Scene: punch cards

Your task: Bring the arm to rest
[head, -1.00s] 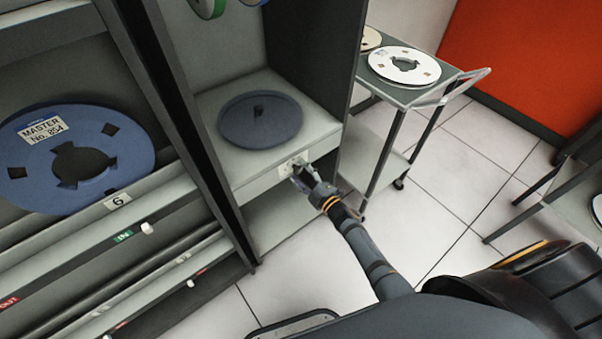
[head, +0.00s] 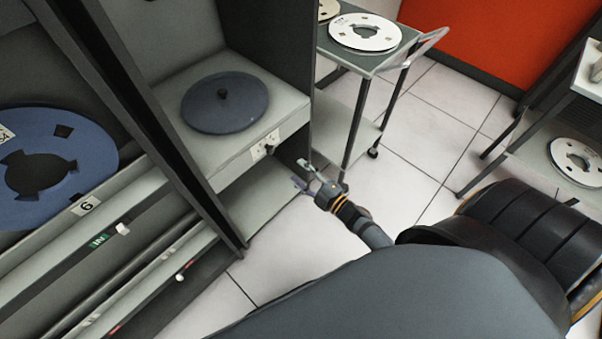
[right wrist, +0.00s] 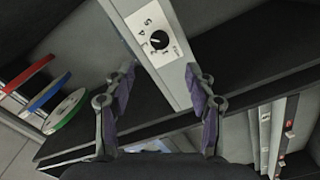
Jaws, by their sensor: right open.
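My right gripper (head: 309,180) is open and empty in the head view. It is in front of the cabinet, a little below and to the right of a small white panel (head: 265,146) on the shelf's front edge. In the right wrist view its two fingers (right wrist: 163,95) are spread apart with nothing between them. Beyond them is the white panel with a black rotary knob (right wrist: 159,40), apart from the fingers. My left gripper is not in view.
A blue disc (head: 225,103) lies on the cabinet shelf. A larger blue reel (head: 90,150) is at left above the number 6 label. A trolley (head: 372,62) with a white reel (head: 364,33) stands behind my gripper. Another table (head: 520,150) is at right. Tiled floor between them is open.

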